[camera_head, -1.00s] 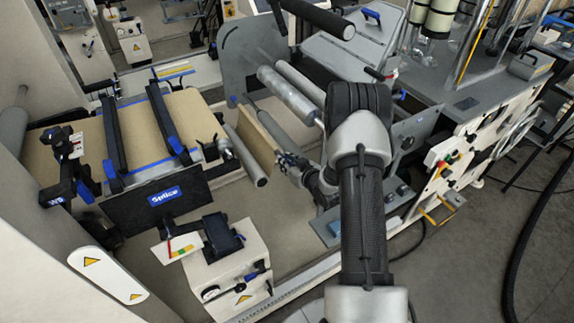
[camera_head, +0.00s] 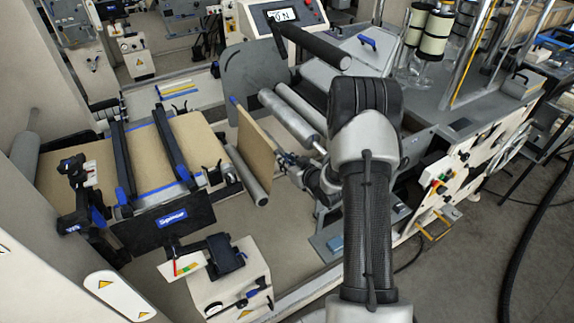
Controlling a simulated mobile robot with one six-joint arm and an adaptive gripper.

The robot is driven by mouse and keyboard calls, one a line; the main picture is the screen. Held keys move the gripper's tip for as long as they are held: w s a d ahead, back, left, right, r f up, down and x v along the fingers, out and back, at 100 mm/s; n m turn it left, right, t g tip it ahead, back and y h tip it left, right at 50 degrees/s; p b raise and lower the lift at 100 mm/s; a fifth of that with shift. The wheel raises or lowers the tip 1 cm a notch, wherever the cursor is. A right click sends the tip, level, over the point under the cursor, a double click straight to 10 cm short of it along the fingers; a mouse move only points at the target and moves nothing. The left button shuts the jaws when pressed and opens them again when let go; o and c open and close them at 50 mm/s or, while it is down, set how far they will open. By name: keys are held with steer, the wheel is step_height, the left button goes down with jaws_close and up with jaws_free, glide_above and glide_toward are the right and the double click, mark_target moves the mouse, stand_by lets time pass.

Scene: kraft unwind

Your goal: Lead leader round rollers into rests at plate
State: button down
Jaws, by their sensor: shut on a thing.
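My gripper (camera_head: 281,158) is shut on the right edge of the brown kraft leader (camera_head: 254,146), which stands as a tilted sheet with a blue upper end. The leader is just above and right of a short grey roller (camera_head: 250,178); contact between them cannot be told. Two long grey rollers (camera_head: 287,118) (camera_head: 303,103) lie behind and right of it. A splice plate (camera_head: 170,222) with a blue label is at left, beside a brown web under two black bars (camera_head: 169,145). My arm hides part of the machine behind; the rests cannot be made out.
A grey side plate (camera_head: 251,70) stands behind the rollers, with a black roller (camera_head: 318,48) above. A white unit (camera_head: 232,285) with a black block is at front. A panel with buttons (camera_head: 440,182) is right of my arm. Floor shows at right.

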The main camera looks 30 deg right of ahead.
step_height(320, 180, up, 14)
steer(key=p, duration=0.7)
steer(key=shift+f+p, duration=0.25)
steer(key=shift+p, duration=0.1)
steer(key=r+p, duration=0.1)
steer(key=r, duration=0.1)
steer(key=d+r+p, duration=0.1)
steer(key=r+p, duration=0.1)
steer(key=r, duration=0.1)
steer(key=shift+d, duration=0.15)
steer(key=d+p, duration=0.4)
steer(key=d, duration=2.1)
steer(key=shift+d, duration=0.4)
